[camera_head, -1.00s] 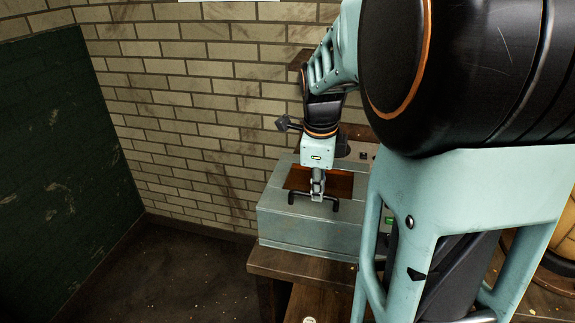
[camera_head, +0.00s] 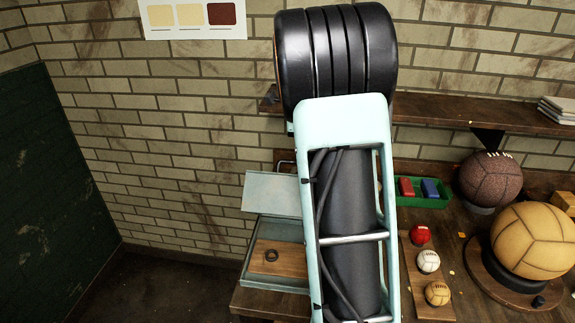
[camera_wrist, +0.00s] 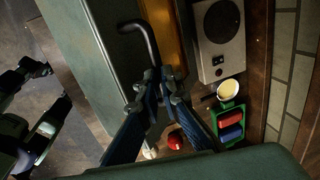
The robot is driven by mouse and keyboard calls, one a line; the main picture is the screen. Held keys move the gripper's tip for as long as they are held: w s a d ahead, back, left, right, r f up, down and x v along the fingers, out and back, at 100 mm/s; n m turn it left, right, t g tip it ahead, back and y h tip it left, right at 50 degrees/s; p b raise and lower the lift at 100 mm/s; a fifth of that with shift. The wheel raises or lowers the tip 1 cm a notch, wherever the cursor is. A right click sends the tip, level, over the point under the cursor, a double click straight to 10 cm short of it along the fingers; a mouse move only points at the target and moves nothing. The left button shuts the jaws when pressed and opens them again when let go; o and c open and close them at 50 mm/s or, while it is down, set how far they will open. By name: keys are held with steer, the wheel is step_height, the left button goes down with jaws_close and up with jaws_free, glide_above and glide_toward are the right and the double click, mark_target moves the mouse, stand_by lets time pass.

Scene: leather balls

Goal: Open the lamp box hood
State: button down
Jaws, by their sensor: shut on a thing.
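The lamp box (camera_head: 247,262) stands on the bench at the left in the head view. Its grey-green hood (camera_head: 268,194) is raised, and the wooden inside of the box shows with a small dark round thing (camera_head: 271,256) on it. In the wrist view the hood (camera_wrist: 95,50) fills the left side, beside its amber window (camera_wrist: 170,35). My gripper (camera_wrist: 156,82) is shut on the hood's bent black handle (camera_wrist: 145,38). My own arm hides the gripper and the right part of the box in the head view.
Right of my arm, a green tray (camera_head: 425,202) holds a red and a blue block. Small balls (camera_head: 428,262) sit on a wooden board. A large yellow ball (camera_head: 530,240) and a brown ball (camera_head: 490,178) stand farther right. A wall shelf (camera_head: 450,115) runs above.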

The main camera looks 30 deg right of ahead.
steer(key=c, duration=2.7)
jaws_free()
steer(key=shift+w+d+f, duration=0.25)
steer(key=shift+w+d, duration=0.15)
steer(key=shift+w, duration=0.25)
steer(key=shift+w+d+f, duration=0.2)
steer(key=shift+w+d, duration=0.2)
steer(key=shift+w, duration=0.2)
steer(key=shift+c, duration=0.2)
steer(key=shift+o, duration=1.4)
steer(key=shift+s+f, duration=0.1)
steer(key=shift+f, duration=0.05)
steer(key=shift+o, duration=1.3)
steer(key=shift+s+a, duration=0.1)
steer(key=shift+s, duration=0.1)
steer(key=shift+o, duration=0.9)
steer(key=shift+w+f, duration=0.1)
steer(key=shift+w, duration=0.1)
steer(key=shift+r, duration=0.2)
